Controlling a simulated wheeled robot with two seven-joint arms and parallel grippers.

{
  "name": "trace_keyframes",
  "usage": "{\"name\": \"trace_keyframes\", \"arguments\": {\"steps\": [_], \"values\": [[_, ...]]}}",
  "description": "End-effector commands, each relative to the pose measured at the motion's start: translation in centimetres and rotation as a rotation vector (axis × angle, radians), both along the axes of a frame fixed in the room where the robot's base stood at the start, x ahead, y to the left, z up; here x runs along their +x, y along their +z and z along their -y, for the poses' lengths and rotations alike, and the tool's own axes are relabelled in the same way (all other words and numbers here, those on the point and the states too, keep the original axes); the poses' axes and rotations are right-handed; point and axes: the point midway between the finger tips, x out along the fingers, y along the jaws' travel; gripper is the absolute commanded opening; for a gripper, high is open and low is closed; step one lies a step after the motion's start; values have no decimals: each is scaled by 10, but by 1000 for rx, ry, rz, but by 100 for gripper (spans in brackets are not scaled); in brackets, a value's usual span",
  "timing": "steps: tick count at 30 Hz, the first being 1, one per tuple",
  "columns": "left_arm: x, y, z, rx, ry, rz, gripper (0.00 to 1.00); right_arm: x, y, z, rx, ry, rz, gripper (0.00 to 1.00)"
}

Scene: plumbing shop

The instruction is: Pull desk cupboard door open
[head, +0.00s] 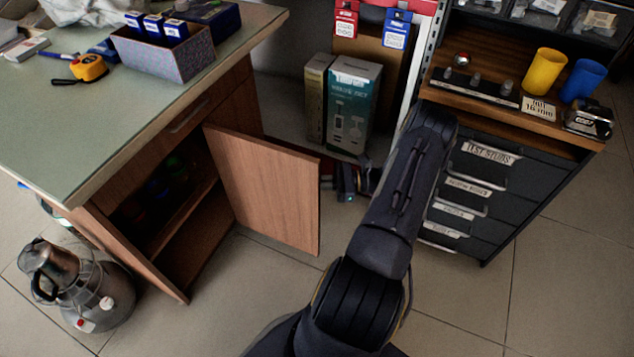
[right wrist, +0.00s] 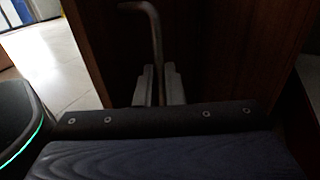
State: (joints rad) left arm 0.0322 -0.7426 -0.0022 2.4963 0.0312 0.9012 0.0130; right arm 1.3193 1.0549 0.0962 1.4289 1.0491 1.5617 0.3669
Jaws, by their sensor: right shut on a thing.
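The desk cupboard door (head: 270,190) is light brown wood and stands well open, swung out from the desk (head: 180,130), so its inner face shows in the head view. My right gripper (right wrist: 157,88) is shut on the metal door handle (right wrist: 155,35) in the right wrist view, with its two fingers on either side of the bar. The cupboard inside (head: 185,215) is dark, with a shelf and several dim items. My left gripper is not in view.
A metal kettle-like vessel (head: 75,285) stands on the floor left of the cupboard. A black drawer cabinet (head: 490,190) stands right of my arm. Boxes (head: 350,105) stand on the floor behind the door. The tiled floor in front of the door is clear.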

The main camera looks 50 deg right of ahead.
Motion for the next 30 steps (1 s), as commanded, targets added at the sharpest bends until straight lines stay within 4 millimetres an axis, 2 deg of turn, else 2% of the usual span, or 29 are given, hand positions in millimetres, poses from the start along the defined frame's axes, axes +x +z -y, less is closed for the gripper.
{"name": "trace_keyframes", "arguments": {"steps": [1,3,4,8,22,30], "values": [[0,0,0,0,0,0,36,8,3,-5,8,5,12,0],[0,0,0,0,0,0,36,7,3,-5,9,5,12,0],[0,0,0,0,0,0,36,8,3,-5,9,6,12,13],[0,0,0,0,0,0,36,6,2,-4,7,6,10,30],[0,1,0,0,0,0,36,1,2,0,2,4,8,31],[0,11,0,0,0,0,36,-29,3,29,2,4,8,31]]}}
